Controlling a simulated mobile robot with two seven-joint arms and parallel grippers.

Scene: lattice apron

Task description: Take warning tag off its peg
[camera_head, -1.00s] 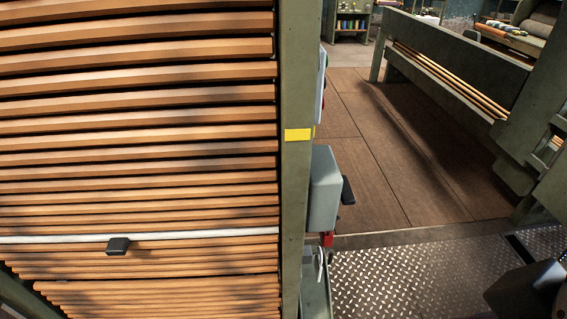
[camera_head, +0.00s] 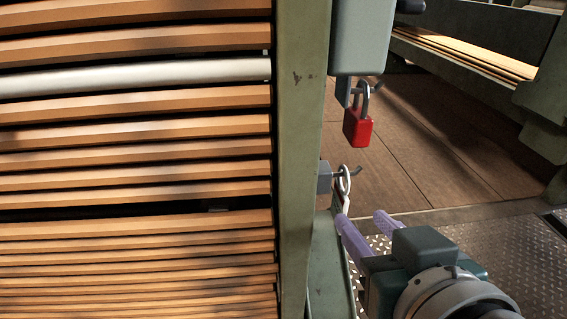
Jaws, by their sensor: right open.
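A pale, narrow thing with a loop at its top (camera_head: 343,187), probably the warning tag seen almost edge-on, hangs from a short dark peg (camera_head: 354,172) on the side of the green post. Its printed face does not show, and its lower end is hidden behind a finger. My right gripper (camera_head: 360,219) has two purple fingers, spread apart and empty. They point up and away, just below and beside the hanging thing. I cannot tell whether a finger touches it. My left gripper is out of view.
A red padlock (camera_head: 358,127) hangs above the peg, under a grey box (camera_head: 362,38) on the green post (camera_head: 300,130). Wooden slats (camera_head: 135,180) with a white rod (camera_head: 130,78) fill the left. Brown floor (camera_head: 430,160) lies open behind, with metal plate at the lower right.

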